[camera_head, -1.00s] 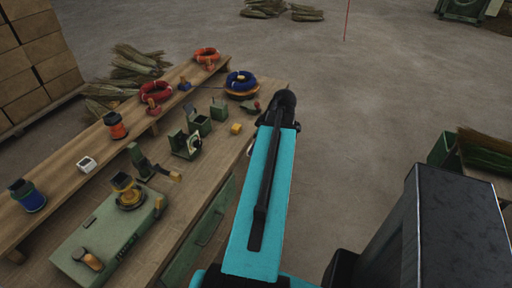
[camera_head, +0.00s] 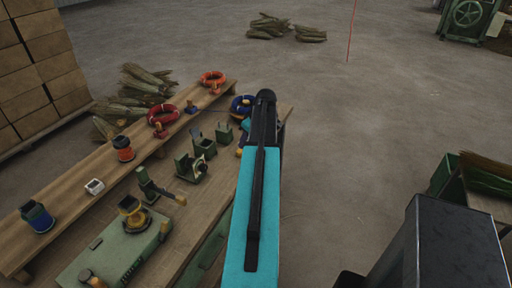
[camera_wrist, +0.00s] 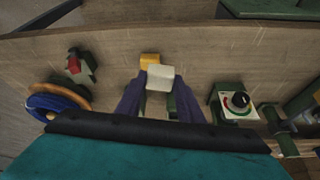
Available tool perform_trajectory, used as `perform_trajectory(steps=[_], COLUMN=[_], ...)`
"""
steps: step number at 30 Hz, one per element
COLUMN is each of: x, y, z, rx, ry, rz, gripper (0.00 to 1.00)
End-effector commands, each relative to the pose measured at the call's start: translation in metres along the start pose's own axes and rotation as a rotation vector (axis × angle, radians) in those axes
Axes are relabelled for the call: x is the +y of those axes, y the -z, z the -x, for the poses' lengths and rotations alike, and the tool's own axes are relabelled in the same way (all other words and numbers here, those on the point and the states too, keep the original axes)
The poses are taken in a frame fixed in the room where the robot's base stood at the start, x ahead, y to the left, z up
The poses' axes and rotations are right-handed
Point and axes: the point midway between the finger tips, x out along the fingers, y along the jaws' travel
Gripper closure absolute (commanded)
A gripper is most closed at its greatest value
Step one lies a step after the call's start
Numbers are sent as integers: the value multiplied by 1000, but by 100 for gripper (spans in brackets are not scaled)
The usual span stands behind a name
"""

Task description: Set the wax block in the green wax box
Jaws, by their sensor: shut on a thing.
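A pale cream block (camera_wrist: 160,77), which I take for the wax block, sits between the two dark purple fingers of my gripper (camera_wrist: 160,92) in the wrist view. The fingers are shut on it above the bench. Two small open green boxes stand on the bench in the head view, one (camera_head: 204,147) nearer and one (camera_head: 224,133) farther back. I cannot tell which is the wax box. In the wrist view, green parts (camera_wrist: 172,104) show below the block between the fingers, mostly hidden.
A yellow block (camera_wrist: 149,59) lies on the bench just beyond the held block. A blue ring on a spool (camera_wrist: 57,105) stands at left in the wrist view. A green device with a dial (camera_wrist: 236,102) stands at right. The bench (camera_wrist: 210,55) is bare beyond the gripper.

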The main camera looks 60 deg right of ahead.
Motion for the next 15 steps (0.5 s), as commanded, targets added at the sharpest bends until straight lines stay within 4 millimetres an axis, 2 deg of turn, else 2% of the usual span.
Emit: perform_trajectory(steps=[1,8,12,15], x=[3,-7,-25,-41], y=[19,86,126,147], z=[1,-7,-12,-15], rx=[0,-1,-4,-6], ry=[3,22,41,56], rz=[9,58,106,135], gripper=[88,88,88,88])
